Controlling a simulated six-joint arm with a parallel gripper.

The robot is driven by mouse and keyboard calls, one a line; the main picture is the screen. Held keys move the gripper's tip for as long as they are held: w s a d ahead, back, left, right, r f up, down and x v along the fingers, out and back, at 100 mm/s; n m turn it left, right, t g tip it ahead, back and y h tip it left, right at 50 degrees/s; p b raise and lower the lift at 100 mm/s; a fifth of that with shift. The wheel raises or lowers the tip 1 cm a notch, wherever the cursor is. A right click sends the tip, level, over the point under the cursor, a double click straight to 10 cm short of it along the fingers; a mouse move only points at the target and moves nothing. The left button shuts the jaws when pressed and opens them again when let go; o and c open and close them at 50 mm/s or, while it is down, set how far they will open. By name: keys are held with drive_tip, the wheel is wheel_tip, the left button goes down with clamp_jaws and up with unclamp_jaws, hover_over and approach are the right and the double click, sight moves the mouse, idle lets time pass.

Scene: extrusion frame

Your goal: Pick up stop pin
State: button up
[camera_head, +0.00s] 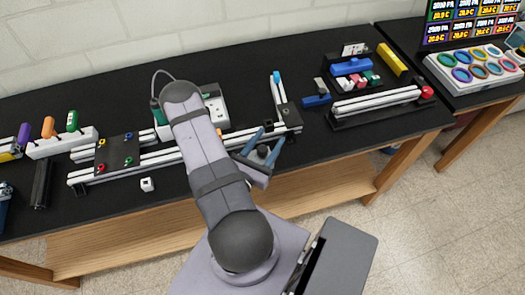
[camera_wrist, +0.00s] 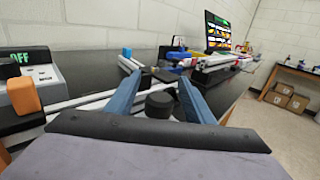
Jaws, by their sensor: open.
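My gripper (camera_head: 272,134) is open, its two blue fingers spread beside the near white rail. In the wrist view my gripper (camera_wrist: 160,82) points over the dark table. A dark, round, stepped piece (camera_wrist: 160,103) shows between the fingers; it also shows in the head view (camera_head: 262,152). I cannot tell for certain whether this piece is the stop pin or part of my gripper. No other thing is clearly recognisable as the stop pin.
White extrusion rails (camera_head: 165,157) run along the black table (camera_head: 125,82). A black plate with coloured pegs (camera_head: 117,152) stands at left. A small white cube (camera_head: 147,184) lies near the front edge. A rail with a red knob (camera_head: 426,92) is at right.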

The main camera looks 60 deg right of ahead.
drive_tip(key=shift+d, duration=0.15)
drive_tip(key=c, duration=1.1)
drive_tip(key=shift+r, duration=0.15)
wheel_tip(320, 180, up, 10)
drive_tip(key=p, duration=0.8)
